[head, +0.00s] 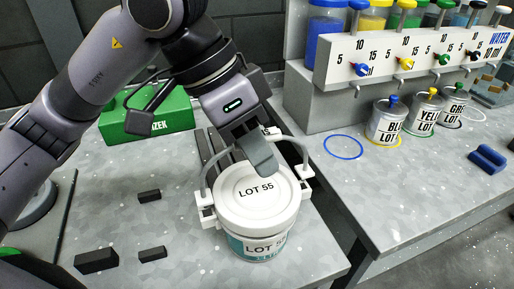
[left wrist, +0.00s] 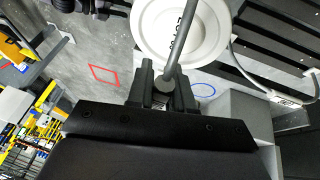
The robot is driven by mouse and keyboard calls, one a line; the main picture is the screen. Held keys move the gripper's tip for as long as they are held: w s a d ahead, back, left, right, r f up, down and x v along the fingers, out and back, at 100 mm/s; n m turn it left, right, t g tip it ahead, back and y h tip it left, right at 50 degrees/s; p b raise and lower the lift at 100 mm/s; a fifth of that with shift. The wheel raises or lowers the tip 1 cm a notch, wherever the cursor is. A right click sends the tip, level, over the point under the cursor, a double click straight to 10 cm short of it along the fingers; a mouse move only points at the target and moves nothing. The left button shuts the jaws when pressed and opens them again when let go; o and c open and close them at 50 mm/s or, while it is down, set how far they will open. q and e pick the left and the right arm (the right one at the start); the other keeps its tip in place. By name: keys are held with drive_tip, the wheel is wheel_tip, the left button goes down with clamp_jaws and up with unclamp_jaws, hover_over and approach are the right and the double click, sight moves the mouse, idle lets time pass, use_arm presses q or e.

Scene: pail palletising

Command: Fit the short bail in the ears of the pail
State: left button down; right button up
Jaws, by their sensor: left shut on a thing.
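The pail (head: 262,248) is white with a teal band and a white lid marked LOT 55 (head: 256,203). It stands upright near the bench's front edge, with a white ear on its left (head: 207,214) and its right (head: 304,188). The grey bail (head: 207,168) arches over the lid, its ends close to the ears; I cannot tell whether they sit in them. My left gripper (head: 264,160) is shut on the bail above the lid. In the left wrist view, a grey rod of the bail (left wrist: 175,55) runs from between the fingertips (left wrist: 163,85) across the lid (left wrist: 160,25). My right gripper is out of view.
A green case (head: 150,115) lies behind left. Several black blocks (head: 97,261) lie left of the pail. A dispenser rack (head: 400,55), small labelled cans (head: 386,124) and a blue block (head: 488,158) are at the right. A blue ring (head: 343,147) marks bare bench.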

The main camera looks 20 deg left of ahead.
use_arm(q)
drive_tip(key=shift+f+b, duration=0.15)
drive_tip(key=shift+b, duration=0.2)
idle(0.6)
idle(0.7)
drive_tip(key=shift+b, duration=0.45)
drive_tip(key=shift+b, duration=0.3)
idle(0.4)
drive_tip(key=shift+f+b, duration=1.35)
drive_tip(key=shift+b, duration=0.05)
drive_tip(key=c, duration=0.9)
unclamp_jaws()
drive_tip(key=shift+c, duration=0.2)
drive_tip(key=v, duration=0.7)
drive_tip(key=shift+p, duration=0.4)
